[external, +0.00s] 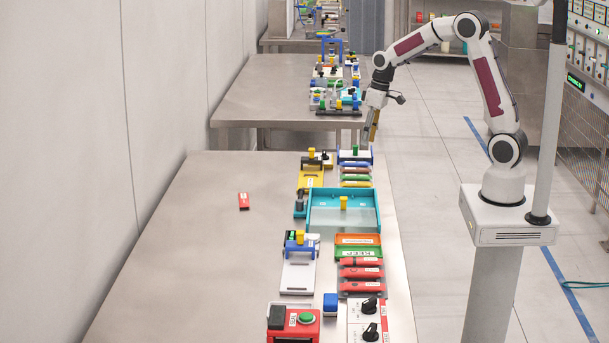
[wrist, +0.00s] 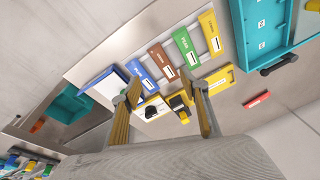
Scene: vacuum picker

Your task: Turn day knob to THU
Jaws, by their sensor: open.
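Two black knobs, the nearer (external: 371,332) and the farther (external: 370,305), sit on a white panel (external: 354,319) at the table's near right corner. Their small markings are too blurred to read, so I cannot tell which is the day knob or where it points. My gripper (external: 371,132) hangs at the table's far right end, well away from that panel. In the wrist view my gripper (wrist: 166,106) is open, its two tan fingers apart. A black part (wrist: 179,102) on a yellow piece shows between them, lower down; nothing is visibly gripped.
Coloured labelled strips (wrist: 187,46) lie beyond the fingers. A teal tray (external: 372,223), orange tray (external: 371,253), red button box (external: 293,323) and yellow tray (external: 311,177) crowd the right side. A small red block (external: 244,201) lies on the mostly clear left side.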

